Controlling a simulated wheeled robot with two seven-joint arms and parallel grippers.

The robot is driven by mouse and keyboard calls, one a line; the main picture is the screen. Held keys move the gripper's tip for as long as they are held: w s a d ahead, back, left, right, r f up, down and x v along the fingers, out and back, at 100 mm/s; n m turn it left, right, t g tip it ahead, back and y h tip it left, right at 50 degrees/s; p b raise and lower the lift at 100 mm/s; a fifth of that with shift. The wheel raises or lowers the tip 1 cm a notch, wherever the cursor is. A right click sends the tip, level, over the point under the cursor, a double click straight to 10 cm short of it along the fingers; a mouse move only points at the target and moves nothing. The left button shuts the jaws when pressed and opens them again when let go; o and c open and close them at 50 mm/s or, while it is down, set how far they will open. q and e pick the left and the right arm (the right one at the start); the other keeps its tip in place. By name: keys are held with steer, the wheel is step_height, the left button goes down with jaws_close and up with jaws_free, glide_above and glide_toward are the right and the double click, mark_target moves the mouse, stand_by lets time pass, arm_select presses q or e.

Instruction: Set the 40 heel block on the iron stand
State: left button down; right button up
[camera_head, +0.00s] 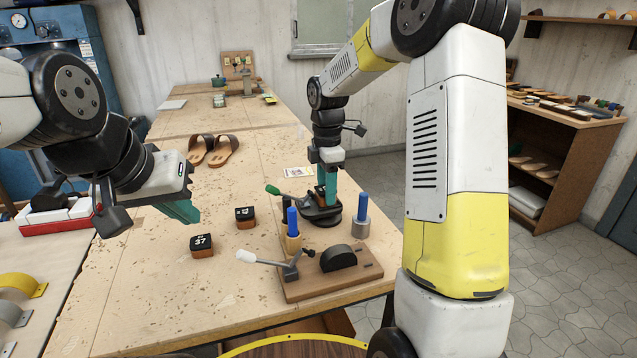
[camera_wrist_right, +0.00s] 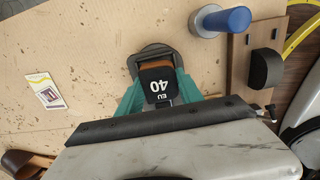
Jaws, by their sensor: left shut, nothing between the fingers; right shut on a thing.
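The 40 heel block (camera_wrist_right: 158,84), black on top with a white "EU 40" and brown at one edge, is between the teal fingers of my right gripper (camera_wrist_right: 162,92) in the wrist view. The dark iron stand (camera_wrist_right: 150,52) shows directly behind the block. In the head view my right gripper (camera_head: 327,188) points down over the iron stand (camera_head: 322,215); the fingers mostly hide the block there. I cannot tell whether the block touches the stand. My left gripper (camera_head: 182,209) is shut and empty above the table's left part.
The 37 heel block (camera_head: 202,246) and another numbered block (camera_head: 245,217) lie on the table. A wooden board (camera_head: 335,283) with a white-handled clamp (camera_head: 270,261), and two blue-handled tools (camera_head: 361,215) (camera_head: 292,230) are close to the stand. Sandals (camera_head: 212,150) and a card (camera_head: 298,172) lie behind.

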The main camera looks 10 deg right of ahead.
steer(key=shift+f, duration=0.25)
stand_by(0.4)
steer(key=o, duration=1.4)
steer(key=shift+o, duration=0.6)
steer(key=o, duration=0.3)
steer(key=shift+o, duration=0.2)
steer(key=shift+r, duration=0.1)
steer(key=shift+r, duration=3.45)
